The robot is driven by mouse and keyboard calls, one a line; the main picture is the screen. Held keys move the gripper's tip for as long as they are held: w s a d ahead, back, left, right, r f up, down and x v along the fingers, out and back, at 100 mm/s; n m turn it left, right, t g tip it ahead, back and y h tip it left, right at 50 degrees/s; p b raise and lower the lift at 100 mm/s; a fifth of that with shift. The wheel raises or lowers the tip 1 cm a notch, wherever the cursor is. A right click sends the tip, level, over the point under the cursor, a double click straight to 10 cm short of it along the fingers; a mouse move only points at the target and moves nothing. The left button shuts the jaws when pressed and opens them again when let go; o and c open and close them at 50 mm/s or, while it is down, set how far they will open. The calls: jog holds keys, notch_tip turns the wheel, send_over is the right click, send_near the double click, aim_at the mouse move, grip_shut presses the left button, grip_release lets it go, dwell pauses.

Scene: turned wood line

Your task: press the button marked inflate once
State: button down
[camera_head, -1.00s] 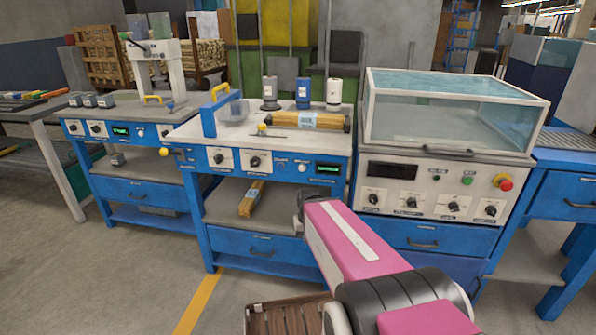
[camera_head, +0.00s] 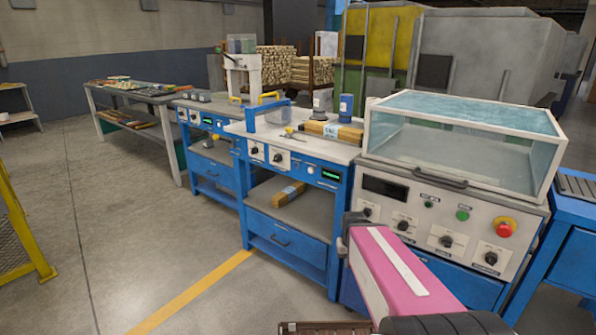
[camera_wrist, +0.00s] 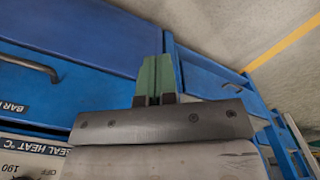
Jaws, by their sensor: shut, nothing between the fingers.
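The middle blue bench carries a front control panel (camera_head: 292,163) with dark knobs, a small pale round button (camera_head: 311,170) and a lit green display (camera_head: 331,175). The grey sealing machine (camera_head: 437,250) with a clear-lidded chamber stands to its right. It has small green buttons (camera_head: 462,215), a red stop knob (camera_head: 503,227) and several dials. Labels in the head view are too small to read, so I cannot tell which button is marked inflate. My gripper (camera_wrist: 154,62) shows in the wrist view, green fingers shut and empty, in front of blue drawer fronts. Its tips are hidden in the head view.
In the wrist view a panel marked "SEAL HEAT °C" (camera_wrist: 35,158) and a drawer handle (camera_wrist: 30,67) are close by. A yellow fence (camera_head: 22,228) stands at far left. Grey floor (camera_head: 150,230) with a yellow line is clear in front of the benches.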

aim_at(295, 165)
dwell(0.3)
jog(key=w+a+r+n+t+y, duration=0.1)
jog(key=w+a+r+n+t, duration=0.3)
jog(key=w+a, duration=0.55)
jog(key=w+a+r+n+t+y, duration=0.1)
jog(key=w+a+r+t+y, duration=0.1)
jog(key=w+a+t, duration=0.75)
jog(key=w+a+r+t, duration=0.4)
jog(key=w+r, duration=0.1)
jog(key=r, duration=0.1)
jog(key=w+a+r+n+t+h, duration=0.1)
jog(key=w+a+r+t, duration=0.3)
jog(key=r, duration=0.3)
jog(key=shift+w+r+n, duration=0.3)
jog(key=shift+w, duration=0.15)
jog(key=shift+w+d, duration=0.1)
jog(key=w+d, duration=0.5)
jog(key=w, duration=0.1)
jog(key=shift+w+d, duration=0.2)
jog(key=shift+w, duration=0.2)
jog(key=shift+w, duration=0.1)
